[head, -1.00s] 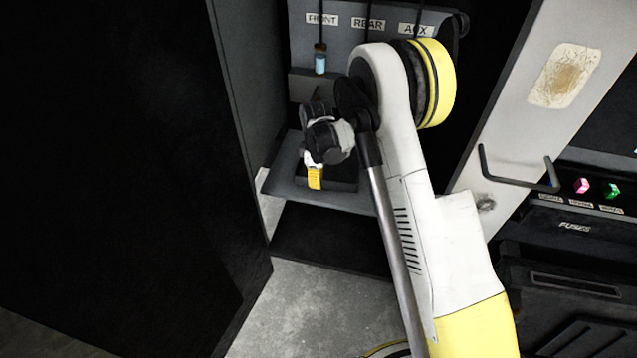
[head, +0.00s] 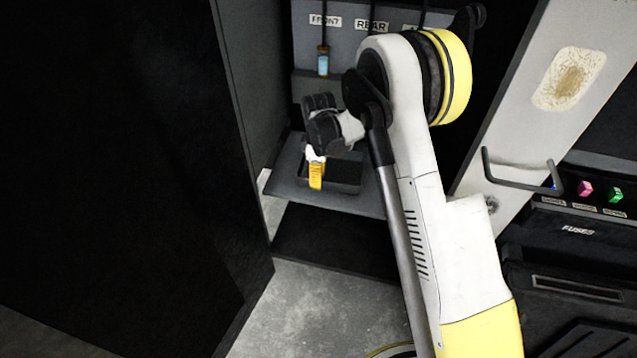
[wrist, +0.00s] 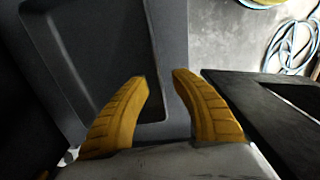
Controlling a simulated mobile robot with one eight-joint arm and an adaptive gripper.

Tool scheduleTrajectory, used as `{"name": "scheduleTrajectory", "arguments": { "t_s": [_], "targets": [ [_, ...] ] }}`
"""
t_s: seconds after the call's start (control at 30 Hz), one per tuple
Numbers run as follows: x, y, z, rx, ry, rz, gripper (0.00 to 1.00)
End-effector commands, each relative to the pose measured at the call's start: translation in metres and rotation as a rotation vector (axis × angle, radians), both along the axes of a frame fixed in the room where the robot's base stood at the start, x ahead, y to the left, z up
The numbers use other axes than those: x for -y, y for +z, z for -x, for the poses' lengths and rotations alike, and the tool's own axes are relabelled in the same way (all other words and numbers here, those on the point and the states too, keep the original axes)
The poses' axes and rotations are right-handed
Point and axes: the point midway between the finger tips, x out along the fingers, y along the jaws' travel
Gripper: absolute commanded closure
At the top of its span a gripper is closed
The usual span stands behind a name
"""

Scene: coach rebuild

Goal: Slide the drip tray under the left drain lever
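The drip tray (head: 347,184) is a shallow dark tray on a grey shelf inside the cabinet, partly hidden by my wrist. In the wrist view the tray (wrist: 105,50) fills the upper left, with its raised rim around a recess. My gripper (head: 316,187) is at the tray's near left part in the head view. In the wrist view my gripper (wrist: 160,76) has its yellow fingers apart, with the tray's side rim showing between the tips. Contact cannot be told. The left drain lever (head: 323,62), with a pale blue end, hangs beneath the FRONT label, above and behind the tray.
A REAR label (head: 371,26) sits right of FRONT; my arm hides the levers there. A large dark panel (head: 110,180) stands close on the left. A pale panel with a handle (head: 520,180) and a fuse box (head: 577,230) are on the right. Concrete floor (head: 310,305) shows below.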

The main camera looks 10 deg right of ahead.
Motion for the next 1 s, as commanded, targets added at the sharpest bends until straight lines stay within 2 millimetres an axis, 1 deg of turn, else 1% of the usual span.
{"name": "scheduleTrajectory", "arguments": {
  "t_s": [0.03, 0.2, 0.4, 0.53, 1.0],
  "targets": [
    [0.000, 0.009, 0.000, 0.000, 0.000, 0.000, 0.69],
    [0.000, 0.034, 0.000, 0.000, 0.000, 0.000, 0.69],
    [0.000, 0.051, 0.000, 0.001, 0.000, -0.001, 0.69],
    [0.000, 0.056, -0.001, 0.003, 0.000, -0.001, 0.69],
    [0.000, 0.058, -0.002, 0.006, 0.000, 0.000, 0.69]
  ]
}}
